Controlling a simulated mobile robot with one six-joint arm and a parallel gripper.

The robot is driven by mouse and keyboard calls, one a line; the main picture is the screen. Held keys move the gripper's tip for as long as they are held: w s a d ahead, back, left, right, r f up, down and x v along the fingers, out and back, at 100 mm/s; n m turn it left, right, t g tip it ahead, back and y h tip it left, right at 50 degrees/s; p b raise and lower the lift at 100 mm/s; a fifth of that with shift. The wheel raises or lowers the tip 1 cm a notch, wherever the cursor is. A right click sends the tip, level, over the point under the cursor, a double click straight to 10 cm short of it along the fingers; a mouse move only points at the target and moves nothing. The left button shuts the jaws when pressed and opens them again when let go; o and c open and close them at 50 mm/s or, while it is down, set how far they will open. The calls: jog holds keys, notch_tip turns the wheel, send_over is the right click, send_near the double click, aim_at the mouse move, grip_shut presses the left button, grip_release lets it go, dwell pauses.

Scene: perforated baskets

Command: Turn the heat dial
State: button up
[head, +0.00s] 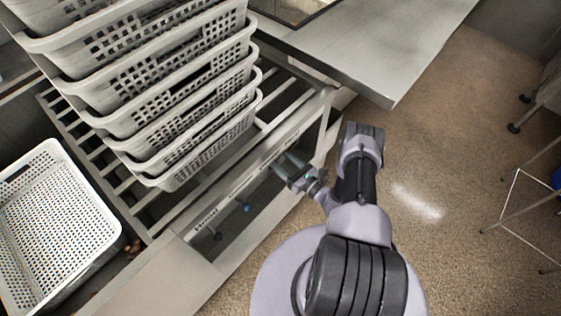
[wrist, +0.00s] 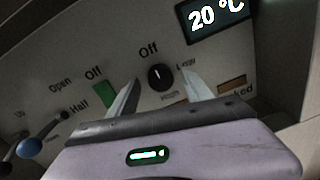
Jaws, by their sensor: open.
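The heat dial (wrist: 160,77) is a round black knob with a white pointer mark on a pale panel. Its pointer is up, toward the "Off" label above it; "Low" and other labels stand to its right and below. My gripper (wrist: 160,84) is open in the wrist view, with one finger on each side of the dial. I cannot tell whether either finger touches it. In the head view my gripper (head: 284,164) reaches the panel below the stacked baskets; the dial cannot be made out there.
The panel also has a green switch (wrist: 105,95), a blue-knobbed lever (wrist: 29,148) and a display (wrist: 216,17) reading 20 °C. White perforated baskets (head: 165,90) are stacked on the slatted rack above. Another basket (head: 60,215) sits at left.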

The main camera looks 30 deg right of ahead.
jog(key=shift+w+a, duration=0.1)
jog(key=shift+w, duration=0.4)
grip_shut()
